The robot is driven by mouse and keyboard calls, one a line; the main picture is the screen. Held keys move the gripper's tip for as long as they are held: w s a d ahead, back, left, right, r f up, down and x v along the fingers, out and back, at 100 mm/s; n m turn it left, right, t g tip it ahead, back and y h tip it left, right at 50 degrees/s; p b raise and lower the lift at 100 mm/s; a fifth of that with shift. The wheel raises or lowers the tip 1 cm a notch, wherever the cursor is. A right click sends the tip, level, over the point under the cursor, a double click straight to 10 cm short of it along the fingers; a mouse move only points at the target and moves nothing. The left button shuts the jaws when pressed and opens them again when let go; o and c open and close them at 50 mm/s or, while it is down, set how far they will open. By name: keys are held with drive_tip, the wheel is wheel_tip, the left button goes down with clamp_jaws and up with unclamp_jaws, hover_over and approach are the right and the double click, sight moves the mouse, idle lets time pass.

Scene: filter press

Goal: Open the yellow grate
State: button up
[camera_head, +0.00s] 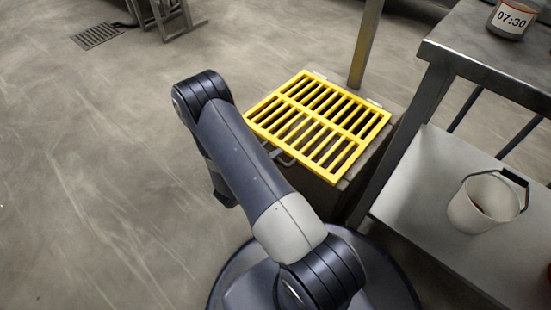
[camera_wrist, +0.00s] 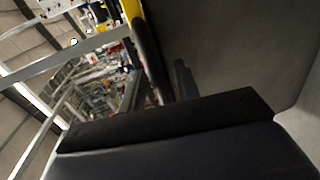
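The yellow grate (camera_head: 318,125) lies flat and closed on top of a grey box (camera_head: 322,198), right of my arm in the head view. A small grey loop handle (camera_head: 284,159) shows at its near edge. In the wrist view a yellow edge (camera_wrist: 132,8) of the grate shows at the top, with a dark curved bar (camera_wrist: 148,55), seemingly the handle, below it. My gripper (camera_wrist: 160,82) has its two dark fingers apart, one on each side of this bar. I cannot tell whether they touch it. The head view hides my gripper behind my arm.
A metal table (camera_head: 485,62) with a jar marked 07:30 (camera_head: 511,18) stands close right of the box. Its lower shelf holds a white bucket (camera_head: 485,203). A metal post (camera_head: 365,45) rises behind the grate. The floor to the left is clear, with a drain (camera_head: 97,36) far off.

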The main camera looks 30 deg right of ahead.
clamp_jaws()
drive_tip(key=shift+r, duration=0.1)
idle(0.3)
